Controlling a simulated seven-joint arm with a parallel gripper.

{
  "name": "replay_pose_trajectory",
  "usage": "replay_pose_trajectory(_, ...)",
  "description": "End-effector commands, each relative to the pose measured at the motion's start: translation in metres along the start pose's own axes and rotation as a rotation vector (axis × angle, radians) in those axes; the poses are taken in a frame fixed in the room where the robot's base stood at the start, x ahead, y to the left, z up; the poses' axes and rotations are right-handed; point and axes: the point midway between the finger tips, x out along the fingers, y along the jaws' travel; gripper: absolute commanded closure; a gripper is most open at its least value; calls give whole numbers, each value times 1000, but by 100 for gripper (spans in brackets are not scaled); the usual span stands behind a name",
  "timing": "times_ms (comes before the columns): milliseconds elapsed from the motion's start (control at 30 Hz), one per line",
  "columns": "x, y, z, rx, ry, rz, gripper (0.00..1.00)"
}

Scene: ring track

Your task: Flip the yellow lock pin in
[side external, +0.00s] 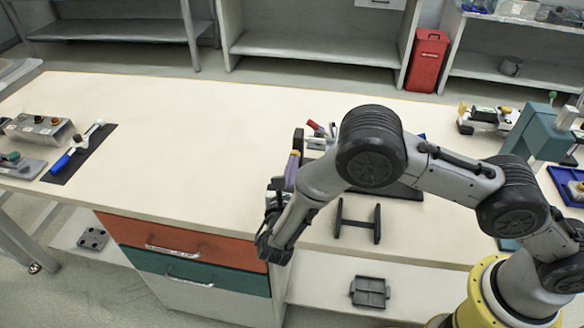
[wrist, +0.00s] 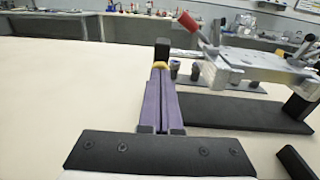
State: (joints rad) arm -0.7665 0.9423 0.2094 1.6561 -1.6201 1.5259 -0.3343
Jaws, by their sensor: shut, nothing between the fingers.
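The yellow lock pin (wrist: 160,65) shows as a small yellow piece at the tips of my gripper's fingers, in front of a black post (wrist: 162,48). My gripper (wrist: 161,73) has purple fingers that are shut together with nothing between them. Whether the tips touch the yellow piece I cannot tell. In the side view my gripper (side external: 293,162) points up at the same black post (side external: 298,137), with a small orange-yellow bit between them. A grey metal fixture (wrist: 250,68) with a red handle (wrist: 189,24) stands on a black base to the right.
A black H-shaped stand (side external: 358,221) is on the table near its front edge, right of my gripper. A blue-handled tool (side external: 64,161) lies on a dark mat at the far left. The pale tabletop (side external: 190,130) between is clear.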

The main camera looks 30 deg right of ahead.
Motion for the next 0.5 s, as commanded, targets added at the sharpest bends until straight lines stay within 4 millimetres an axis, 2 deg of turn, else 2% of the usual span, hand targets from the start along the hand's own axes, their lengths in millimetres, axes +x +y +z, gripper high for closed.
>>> replay_pose_trajectory(133, 4, 0, 0, 1, 1, -4, 100)
replay_pose_trajectory(267, -4, 0, 0, 2, 1, -3, 100)
replay_pose_trajectory(367, -18, 1, 0, 2, 1, 1, 100)
replay_pose_trajectory(500, -49, 1, 0, 2, 0, 5, 100)
